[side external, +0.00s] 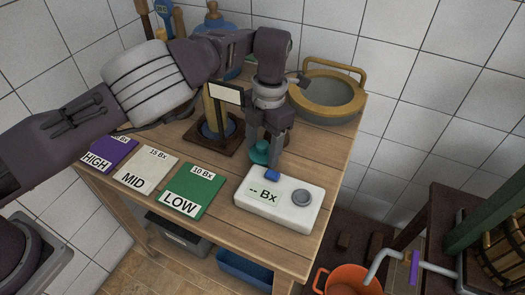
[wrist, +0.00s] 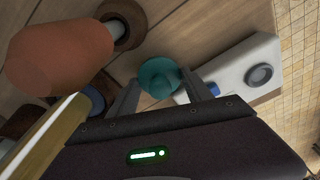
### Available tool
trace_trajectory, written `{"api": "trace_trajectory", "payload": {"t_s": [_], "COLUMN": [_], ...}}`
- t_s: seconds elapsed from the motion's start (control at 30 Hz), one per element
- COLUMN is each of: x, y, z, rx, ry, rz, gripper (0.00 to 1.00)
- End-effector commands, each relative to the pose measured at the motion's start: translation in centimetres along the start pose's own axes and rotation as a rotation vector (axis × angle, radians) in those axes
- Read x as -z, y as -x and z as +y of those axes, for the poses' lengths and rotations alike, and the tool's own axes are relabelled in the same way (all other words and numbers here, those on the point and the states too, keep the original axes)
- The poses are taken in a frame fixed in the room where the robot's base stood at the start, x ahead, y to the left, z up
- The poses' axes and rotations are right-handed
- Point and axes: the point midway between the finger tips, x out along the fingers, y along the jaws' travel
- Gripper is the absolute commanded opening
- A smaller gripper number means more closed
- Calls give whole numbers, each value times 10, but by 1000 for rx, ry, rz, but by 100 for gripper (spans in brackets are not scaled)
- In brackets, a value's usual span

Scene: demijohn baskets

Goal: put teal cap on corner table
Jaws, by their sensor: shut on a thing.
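The teal cap (side external: 259,152) is a small round piece, between the fingers of my gripper (side external: 265,158). My gripper is shut on it and points down over the wooden table, just behind the white Bx meter (side external: 265,203). In the wrist view the teal cap (wrist: 158,76) sits between the fingertips (wrist: 162,84). I cannot tell whether it touches the tabletop. A dark table (side external: 443,205) stands at the lower right, apart from the wooden table; I cannot tell whether it is the corner table.
Purple HIGH (side external: 108,153), white MID (side external: 146,168) and green LOW (side external: 191,188) cards lie along the front of the wooden table. A brass-rimmed basin (side external: 327,92) is at the back right. An orange bucket (side external: 347,281) stands below, by a grey pipe (side external: 408,260).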

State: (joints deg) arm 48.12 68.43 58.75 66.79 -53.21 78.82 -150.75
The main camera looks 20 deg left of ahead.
Motion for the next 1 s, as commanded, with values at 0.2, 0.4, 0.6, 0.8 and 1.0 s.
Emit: {"api": "trace_trajectory", "payload": {"t_s": [0.2,0.4,0.6,0.8,1.0], "x": [-1,-2,-2,-1,-2], "y": [-13,-15,-15,-10,27], "z": [0,0,0,0,0], "rx": [0,0,0,0,0], "ry": [-1,-1,-1,-2,-5], "rz": [0,0,0,-1,-4], "gripper": [13,62,67,67,67]}}
